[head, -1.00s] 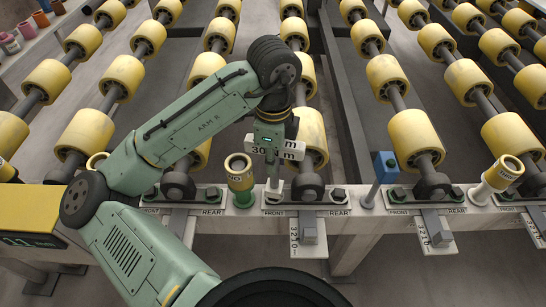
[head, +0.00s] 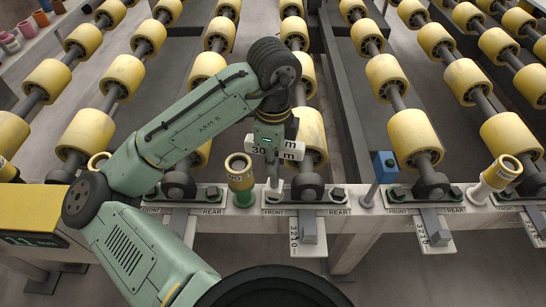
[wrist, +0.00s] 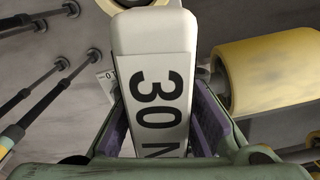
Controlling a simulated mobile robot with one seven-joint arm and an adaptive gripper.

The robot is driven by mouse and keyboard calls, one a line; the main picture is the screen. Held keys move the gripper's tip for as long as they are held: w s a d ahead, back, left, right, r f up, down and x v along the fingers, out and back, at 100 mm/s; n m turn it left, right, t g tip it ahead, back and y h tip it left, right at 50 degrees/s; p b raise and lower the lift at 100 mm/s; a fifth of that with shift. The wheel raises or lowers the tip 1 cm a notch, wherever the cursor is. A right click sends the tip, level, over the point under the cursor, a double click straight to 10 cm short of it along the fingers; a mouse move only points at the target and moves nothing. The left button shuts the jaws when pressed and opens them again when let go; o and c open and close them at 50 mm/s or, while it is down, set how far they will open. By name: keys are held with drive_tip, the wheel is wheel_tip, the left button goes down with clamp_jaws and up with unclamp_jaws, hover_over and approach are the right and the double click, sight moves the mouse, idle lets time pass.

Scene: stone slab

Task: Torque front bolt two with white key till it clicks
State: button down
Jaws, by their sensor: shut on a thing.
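In the wrist view the white handle (wrist: 150,60) lies between the two fingers. In the head view the key's foot reaches down to the front side of the second roller bearing's base plate (head: 323,209). The bolt under the key's foot is hidden, so I cannot tell how fully the key sits on it. The rear bolt (head: 338,193) of that plate is in view.
A green post with a yellow cup top (head: 240,178) stands close left of the key. A blue-headed tool (head: 383,176) and a cream post with a yellow cup (head: 499,175) stand to the right. Yellow rollers (head: 312,135) fill the back. A yellow box with a green readout (head: 30,239) is at left.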

drive_tip(key=shift+f+b, duration=0.45)
drive_tip(key=shift+f, duration=0.35)
drive_tip(key=m, duration=0.8)
drive_tip(key=shift+w, duration=0.1)
drive_tip(key=m, duration=0.4)
drive_tip(key=shift+d+b, duration=0.1)
drive_tip(key=shift+b, duration=0.25)
drive_tip(key=m, duration=0.3)
drive_tip(key=shift+m, duration=0.4)
drive_tip(key=shift+r+p, duration=1.55)
drive_tip(key=shift+r, duration=0.25)
